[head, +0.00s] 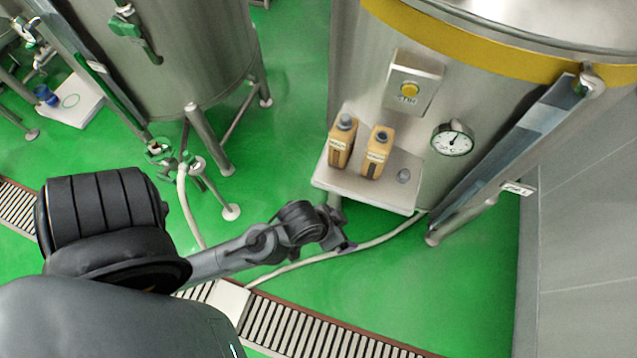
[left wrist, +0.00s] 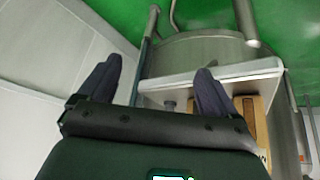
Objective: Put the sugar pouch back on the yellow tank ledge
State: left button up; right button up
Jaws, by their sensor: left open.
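Two tan containers with grey caps, a left one (head: 342,143) and a right one (head: 377,152), stand upright on the ledge (head: 398,201) of the yellow-banded tank. Their labels are too small to read, so I cannot tell which is the sugar pouch. My left gripper (head: 341,230) is open and empty, in front of and below the ledge in the head view. In the left wrist view, the open fingers (left wrist: 157,68) show with the ledge (left wrist: 240,70) beyond them and part of a tan container (left wrist: 255,118) behind the right finger. My right gripper is not in view.
A small grey round piece (head: 403,176) is on the ledge's right part, with bare surface around it. A panel with a yellow button (head: 410,90) and a dial gauge (head: 452,139) are on the tank wall. A slanted metal bar (head: 515,140) stands to the right. A hose (head: 300,266) crosses the floor.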

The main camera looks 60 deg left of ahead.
pick_arm(q)
jog(key=s, duration=0.1)
jog(key=s+a+m+g, duration=0.1)
jog(key=s, duration=0.1)
jog(key=s+g, duration=0.1)
jog(key=s, duration=0.1)
jog(key=shift+s+a+r+m+y, duration=0.1)
jog(key=shift+a+r+m+y, duration=0.1)
jog(key=shift+a+m+y, duration=0.15)
notch_tip(320, 180, up, 13)
jog(key=p, duration=1.3)
jog(key=shift+r, duration=0.2)
